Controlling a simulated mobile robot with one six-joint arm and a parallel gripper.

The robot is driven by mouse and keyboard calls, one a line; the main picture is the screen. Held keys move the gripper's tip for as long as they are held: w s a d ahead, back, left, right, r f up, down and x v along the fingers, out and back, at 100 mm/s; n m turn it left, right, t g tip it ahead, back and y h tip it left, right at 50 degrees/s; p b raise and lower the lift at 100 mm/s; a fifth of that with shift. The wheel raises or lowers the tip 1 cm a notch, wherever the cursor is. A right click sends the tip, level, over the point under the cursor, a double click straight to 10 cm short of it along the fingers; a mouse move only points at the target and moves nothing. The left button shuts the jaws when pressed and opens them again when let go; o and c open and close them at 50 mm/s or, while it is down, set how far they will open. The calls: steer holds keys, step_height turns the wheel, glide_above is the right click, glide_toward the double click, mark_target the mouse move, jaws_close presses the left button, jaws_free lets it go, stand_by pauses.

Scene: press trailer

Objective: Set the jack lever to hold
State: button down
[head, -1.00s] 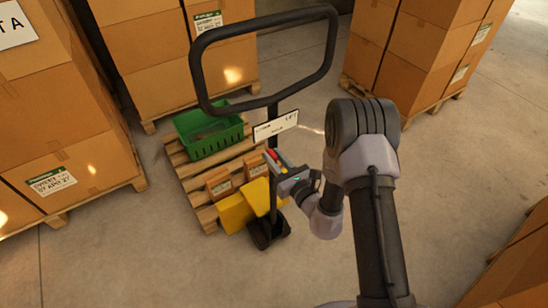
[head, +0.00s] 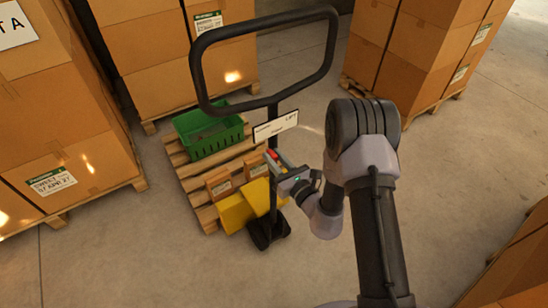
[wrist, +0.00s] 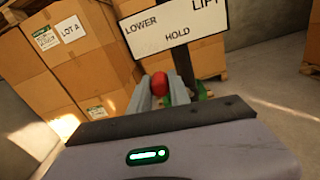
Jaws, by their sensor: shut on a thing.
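The jack lever ends in a red knob (wrist: 160,86), which sits between the two fingers of my gripper (wrist: 162,92) in the wrist view. My gripper is shut on this knob. The lever's shaft is hidden behind my gripper. The white sign (wrist: 172,32) behind it reads LOWER at left, HOLD at lower middle and LIFT at right. In this view the knob is below the sign, about under the gap between LOWER and HOLD. In the head view my gripper (head: 280,164) is beside the jack's post, and the sign (head: 275,126) is above it.
The black handle loop (head: 265,60) of the pallet jack rises above the sign. A wooden pallet (head: 190,185) carries a green crate (head: 208,132) and small boxes. Stacked cartons (head: 60,110) stand at left and behind.

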steer(key=shift+w+d+r+m+p, duration=0.15)
steer(key=shift+d+r+m+p, duration=0.2)
steer(key=shift+m+p, duration=0.35)
steer(key=shift+w+d+r+m+p, duration=0.15)
steer(key=shift+w+d+m+p, duration=0.25)
steer(key=shift+m+p, duration=0.45)
steer(key=shift+w+d+r+m+p, duration=0.1)
steer(key=shift+w+d+m+p, duration=0.35)
steer(key=shift+m, duration=0.75)
steer(key=shift+w+d+r+m+p, duration=0.2)
steer(key=shift+d+m+p, duration=0.45)
steer(key=shift+m, duration=0.4)
steer(key=c, duration=1.2)
jaws_free()
